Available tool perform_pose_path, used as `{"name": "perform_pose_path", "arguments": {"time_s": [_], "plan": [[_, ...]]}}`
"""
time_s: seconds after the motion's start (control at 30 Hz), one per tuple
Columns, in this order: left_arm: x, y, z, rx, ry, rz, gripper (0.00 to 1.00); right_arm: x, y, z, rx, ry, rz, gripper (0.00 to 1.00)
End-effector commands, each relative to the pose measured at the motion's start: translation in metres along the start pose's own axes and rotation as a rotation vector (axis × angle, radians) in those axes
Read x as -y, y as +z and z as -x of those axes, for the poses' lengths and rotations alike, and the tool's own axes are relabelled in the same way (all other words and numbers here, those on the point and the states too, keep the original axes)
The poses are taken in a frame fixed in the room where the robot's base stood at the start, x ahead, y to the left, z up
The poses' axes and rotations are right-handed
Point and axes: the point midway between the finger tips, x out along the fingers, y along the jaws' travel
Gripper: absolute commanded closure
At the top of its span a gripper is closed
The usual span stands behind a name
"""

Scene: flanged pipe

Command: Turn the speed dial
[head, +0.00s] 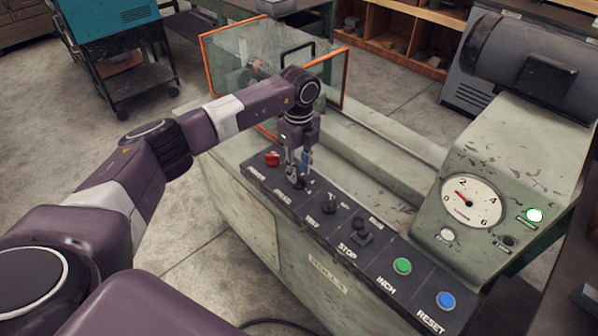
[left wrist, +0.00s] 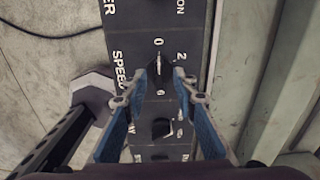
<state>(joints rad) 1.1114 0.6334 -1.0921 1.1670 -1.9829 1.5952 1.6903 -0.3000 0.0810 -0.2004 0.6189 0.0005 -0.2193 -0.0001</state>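The speed dial (left wrist: 160,64) is a dark round knob with a pale pointer line, on the black control panel beside the word SPEED. Its pointer lies along the direction of the 0. The numbers 0, 2 and 6 show around it. My left gripper (head: 298,180) points down at the panel's far-left part and largely hides the dial in the head view. In the left wrist view the gripper's fingertips (left wrist: 160,76) stand apart, one on each side of the dial. I cannot tell whether they touch it. My right gripper is not in view.
A red knob (head: 272,159) sits left of my gripper. To the right are other black knobs (head: 328,203), a green button (head: 402,266) and a blue button (head: 446,300). An orange-framed guard (head: 204,65) stands behind.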

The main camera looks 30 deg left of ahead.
Motion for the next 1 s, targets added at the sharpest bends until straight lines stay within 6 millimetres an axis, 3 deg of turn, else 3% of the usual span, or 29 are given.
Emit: {"name": "perform_pose_path", "arguments": {"time_s": [0.3, 0.5, 1.0], "plan": [[0.001, 0.001, 0.069, 0.002, -0.006, 0.001, 0.74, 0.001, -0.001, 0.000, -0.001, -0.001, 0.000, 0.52], [0.001, 0.001, 0.098, 0.001, -0.004, 0.002, 0.74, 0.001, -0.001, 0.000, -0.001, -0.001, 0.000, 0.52], [0.000, 0.001, 0.107, 0.000, -0.003, 0.002, 0.74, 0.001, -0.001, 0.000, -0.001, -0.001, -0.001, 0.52]]}}
